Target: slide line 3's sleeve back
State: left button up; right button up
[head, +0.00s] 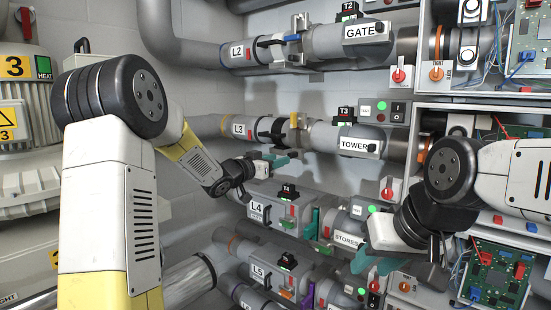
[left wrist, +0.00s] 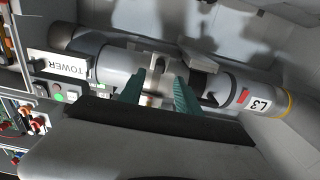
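Line 3 is a grey pipe marked L3 (head: 240,129), running right to the TOWER label (head: 360,147). A black band (head: 270,129) and a metal bracket with a yellow top (head: 294,130) sit between these. I cannot tell where the sleeve's edges lie. My left gripper (head: 273,160) is just below and in front of this section. In the left wrist view its teal fingers (left wrist: 158,98) are apart, with the bracket (left wrist: 155,72) showing between and beyond them; contact is unclear. My right gripper (head: 377,264) is at lower right by the STORES line, its teal fingers apart and apparently empty.
Line L2 (head: 238,52) with its GATE label runs above. Lines L4 (head: 257,211) and L5 (head: 258,272) run close below. Open electrical panels (head: 478,272) stand at right. A large grey machine (head: 20,165) stands at far left. Bare wall shows behind line 3.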

aim_at(290, 153)
pick_arm(q)
jog(key=x, duration=0.7)
jog(key=shift+w+d, duration=0.2)
jog(key=shift+w, duration=0.05)
grip_shut()
dwell(1.1)
